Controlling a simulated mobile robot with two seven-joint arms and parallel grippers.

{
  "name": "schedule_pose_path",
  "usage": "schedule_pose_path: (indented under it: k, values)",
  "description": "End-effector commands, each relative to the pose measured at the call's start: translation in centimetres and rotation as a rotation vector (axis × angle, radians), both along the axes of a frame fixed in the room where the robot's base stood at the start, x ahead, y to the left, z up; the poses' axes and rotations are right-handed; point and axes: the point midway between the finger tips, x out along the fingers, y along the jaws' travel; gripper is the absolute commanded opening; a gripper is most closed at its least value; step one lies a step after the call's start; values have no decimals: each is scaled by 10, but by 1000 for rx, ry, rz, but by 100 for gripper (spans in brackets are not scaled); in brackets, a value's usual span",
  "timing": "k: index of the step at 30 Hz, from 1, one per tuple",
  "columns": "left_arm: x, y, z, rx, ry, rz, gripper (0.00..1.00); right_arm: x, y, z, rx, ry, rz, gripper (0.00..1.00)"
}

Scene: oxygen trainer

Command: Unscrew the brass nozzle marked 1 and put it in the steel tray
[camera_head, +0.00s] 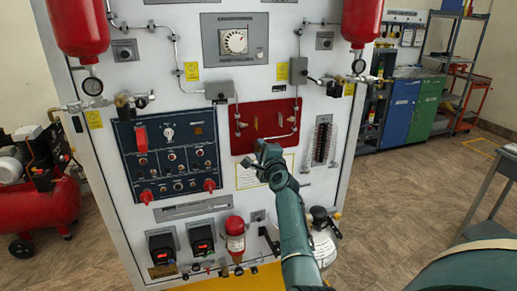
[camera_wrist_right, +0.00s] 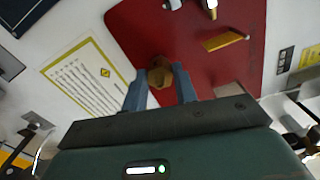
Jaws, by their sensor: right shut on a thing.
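My right gripper (camera_head: 262,152) is at the lower edge of the red panel (camera_head: 262,110) on the front of the white trainer cabinet. In the right wrist view its two blue-grey fingers (camera_wrist_right: 160,88) are shut on a brass nozzle (camera_wrist_right: 160,72), one on each side. The nozzle lies in front of the red panel (camera_wrist_right: 190,75); its base is hidden, so I cannot tell if it is still attached. No number on it can be read. My left gripper is not in view. I cannot make out a steel tray.
A blue control panel (camera_head: 170,155) is to the left, a flow gauge (camera_head: 322,143) to the right. A grey table (camera_head: 492,185) stands at the right edge.

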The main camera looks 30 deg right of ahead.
Motion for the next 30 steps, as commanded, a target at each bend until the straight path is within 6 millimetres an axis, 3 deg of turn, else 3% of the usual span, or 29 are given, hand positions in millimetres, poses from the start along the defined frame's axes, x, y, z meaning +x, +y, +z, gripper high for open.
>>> schedule_pose_path:
  k: [7,13,20,25,30]
  values:
    - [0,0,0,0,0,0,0,0,0,-1,-24,8,0,5]
    - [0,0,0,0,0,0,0,-1,0,-1,-298,75,0,5]
    - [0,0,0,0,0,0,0,0,0,-1,-313,77,0,5]
    - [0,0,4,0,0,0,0,-1,0,0,-562,138,1,5]
    - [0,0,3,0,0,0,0,-1,0,-1,-602,147,0,5]
